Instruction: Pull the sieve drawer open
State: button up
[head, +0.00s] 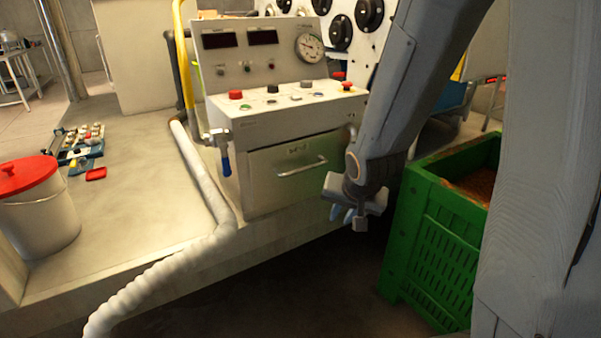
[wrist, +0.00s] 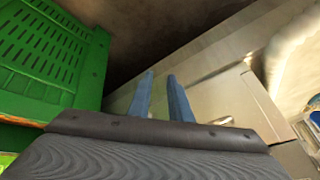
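The sieve drawer (head: 272,180) is a pale metal front low in the control cabinet; it looks shut, flush with the cabinet face. Its bar handle (head: 302,166) runs across the upper middle of the front. My gripper (head: 343,214) hangs to the right of the handle and lower in the picture, apart from it, near the drawer's right edge. In the wrist view its two blue fingers (wrist: 160,82) stand apart with nothing between them.
A green crate (head: 408,250) with brownish contents stands close right of my gripper; it also shows in the wrist view (wrist: 50,55). A blue-handled valve (head: 225,160) and a pale hose (head: 205,185) are left of the drawer.

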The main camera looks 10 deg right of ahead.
aim_at(305, 170)
jog(key=w+a+m+t+y+b, duration=0.1)
jog(key=w+m+t, duration=0.2)
jog(key=w, duration=0.3)
jog(key=w+a+r+m+t+y+b, duration=0.1)
jog(key=w+a+m+t+y, duration=0.1)
jog(key=w, duration=0.5)
jog(key=w+a+m+t+y, duration=0.1)
jog(key=w+m+t+y, duration=0.1)
jog(key=w, duration=0.5)
jog(key=shift+w+a+r+m+t+b, duration=0.1)
jog(key=shift+a+r+m+t+b, duration=0.1)
jog(key=shift+m+t, duration=0.25)
jog(key=shift+w+a+r+m+t+b, duration=0.1)
jog(key=shift+r+m+t+b, duration=0.1)
jog(key=shift+m+t, duration=0.25)
jog(key=shift+c, duration=0.3)
grip_shut()
